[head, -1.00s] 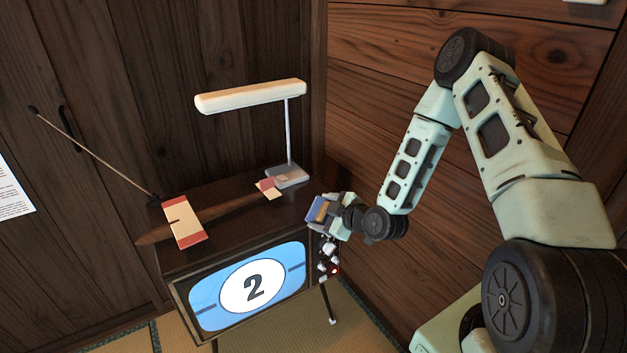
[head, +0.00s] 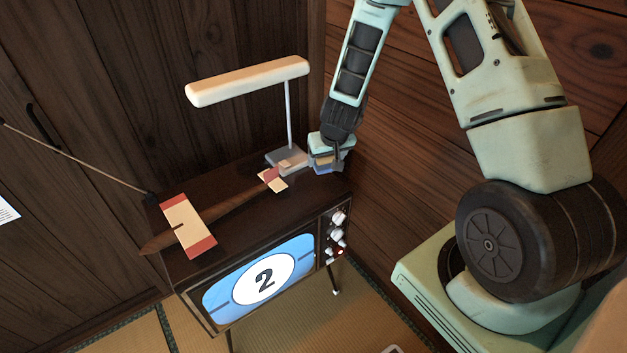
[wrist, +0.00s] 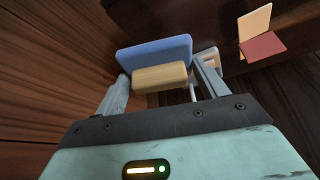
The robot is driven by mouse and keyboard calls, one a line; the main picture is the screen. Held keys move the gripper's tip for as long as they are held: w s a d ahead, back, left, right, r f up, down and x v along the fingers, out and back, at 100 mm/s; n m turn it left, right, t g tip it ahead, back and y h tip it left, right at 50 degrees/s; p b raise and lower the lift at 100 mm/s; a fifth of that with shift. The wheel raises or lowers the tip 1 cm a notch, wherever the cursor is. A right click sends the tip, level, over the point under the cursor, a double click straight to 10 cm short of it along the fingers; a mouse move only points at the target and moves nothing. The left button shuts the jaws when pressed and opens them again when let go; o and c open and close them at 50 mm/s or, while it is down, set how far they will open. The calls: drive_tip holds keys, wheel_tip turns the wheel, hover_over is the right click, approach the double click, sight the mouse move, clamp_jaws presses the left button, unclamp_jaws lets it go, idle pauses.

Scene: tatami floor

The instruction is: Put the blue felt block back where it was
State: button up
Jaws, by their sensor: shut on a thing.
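The blue felt block (wrist: 155,50) has a wooden grip (wrist: 160,77). In the wrist view, my gripper (wrist: 164,80) is shut on this grip, with one finger on either side and the blue felt beyond it. In the head view, my gripper (head: 327,150) points down over the right back corner of the television (head: 185,270), just right of the lamp base. The block (head: 324,166) shows only partly below the gripper there. I cannot tell whether it touches the television top.
A desk lamp (head: 250,81) stands at the back of the television; its base (head: 286,160) is close to my gripper. A long brown wooden piece (head: 220,211) lies across the top with a large red and cream piece (head: 188,222) and a smaller one (head: 272,179). A wooden wall is at right.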

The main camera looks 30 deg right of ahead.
sight(320, 185)
drive_tip(key=shift+w+a+r+m, duration=0.35)
drive_tip(key=shift+w+a+m, duration=0.05)
drive_tip(key=shift+a+m, duration=0.1)
wheel_tip(320, 185, down, 10)
drive_tip(key=shift+r, duration=0.15)
drive_tip(key=o, duration=0.9)
